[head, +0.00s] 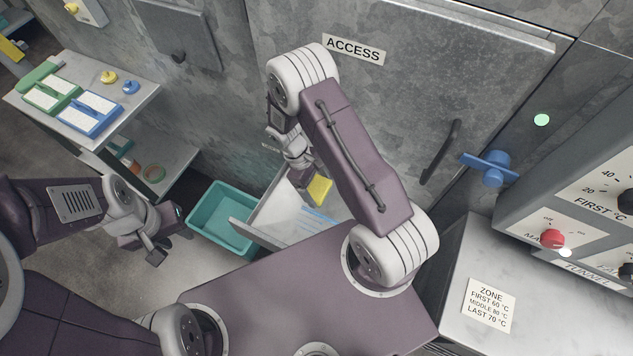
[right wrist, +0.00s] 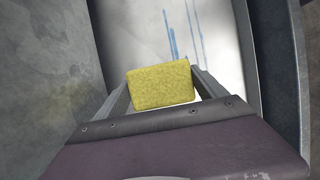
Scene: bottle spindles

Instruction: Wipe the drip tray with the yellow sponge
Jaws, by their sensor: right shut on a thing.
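The yellow sponge (head: 320,189) is in the grip of my right gripper (head: 311,178), whose fingers are mostly hidden by my arm in the head view. In the right wrist view the sponge (right wrist: 162,86) sits between the two fingers of my right gripper (right wrist: 163,92). The pale drip tray (head: 270,218) lies below the sponge, with blue streaks (head: 318,214) on its floor. The streaks (right wrist: 171,38) also show beyond the sponge in the wrist view. I cannot tell whether the sponge touches the tray. My left gripper (head: 166,240) is open and empty, left of the teal bin.
A teal bin (head: 222,218) stands just left of the tray. A grey access door (head: 420,90) rises behind it. A side table (head: 130,85) at the left holds green and blue pads. A control panel (head: 575,195) with knobs and a blue valve handle (head: 489,168) are at the right.

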